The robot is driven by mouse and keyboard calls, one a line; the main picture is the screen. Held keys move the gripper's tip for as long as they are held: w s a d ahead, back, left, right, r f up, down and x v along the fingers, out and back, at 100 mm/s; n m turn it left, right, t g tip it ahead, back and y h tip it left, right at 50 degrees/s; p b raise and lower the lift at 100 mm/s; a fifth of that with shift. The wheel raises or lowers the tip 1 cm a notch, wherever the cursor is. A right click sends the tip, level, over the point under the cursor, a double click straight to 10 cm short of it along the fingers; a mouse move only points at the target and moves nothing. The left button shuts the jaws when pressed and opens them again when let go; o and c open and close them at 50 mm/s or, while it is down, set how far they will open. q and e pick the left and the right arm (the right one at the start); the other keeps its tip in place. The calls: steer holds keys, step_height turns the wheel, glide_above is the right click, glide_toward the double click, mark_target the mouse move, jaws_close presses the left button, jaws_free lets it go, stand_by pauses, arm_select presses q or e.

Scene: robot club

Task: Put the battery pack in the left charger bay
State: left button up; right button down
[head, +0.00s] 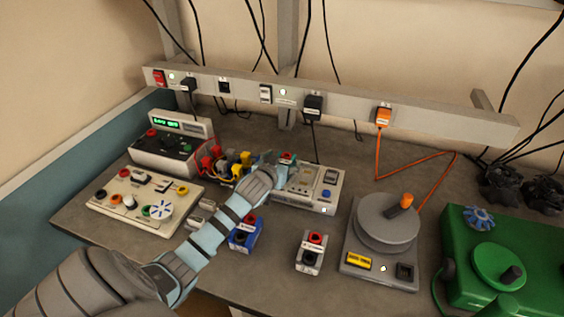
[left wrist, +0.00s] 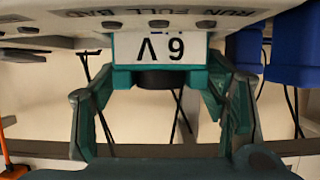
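The charger (head: 325,203) is a light grey box near the middle of the bench; its "RUN FULL BAD" panel (left wrist: 245,14) shows in the left wrist view. My left gripper (head: 274,166) is over the left end of the charger. In the left wrist view, its teal fingers (left wrist: 160,80) are closed on both sides of a white battery pack (left wrist: 160,46) marked "6 V". In the head view only the pack's red top (head: 287,156) shows beside the fingers. Whether the pack sits down in the left bay is hidden by the gripper. My right gripper is out of view.
A blue pack (head: 246,234) and a grey one with a red terminal (head: 310,253) stand in front. A cream panel (head: 130,212) and power supply (head: 170,150) lie left. A round-plated device (head: 385,225) and green machine (head: 520,270) stand right. A socket rail (head: 340,108) runs behind.

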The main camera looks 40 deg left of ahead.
arm_select(q)
steer(key=shift+r, duration=0.1)
steer(key=shift+s+r, duration=0.15)
steer(key=shift+s, duration=0.05)
steer(key=p+v, duration=0.2)
steer(key=v, duration=0.9)
steer(key=shift+s, duration=0.3)
steer(key=shift+d, duration=0.1)
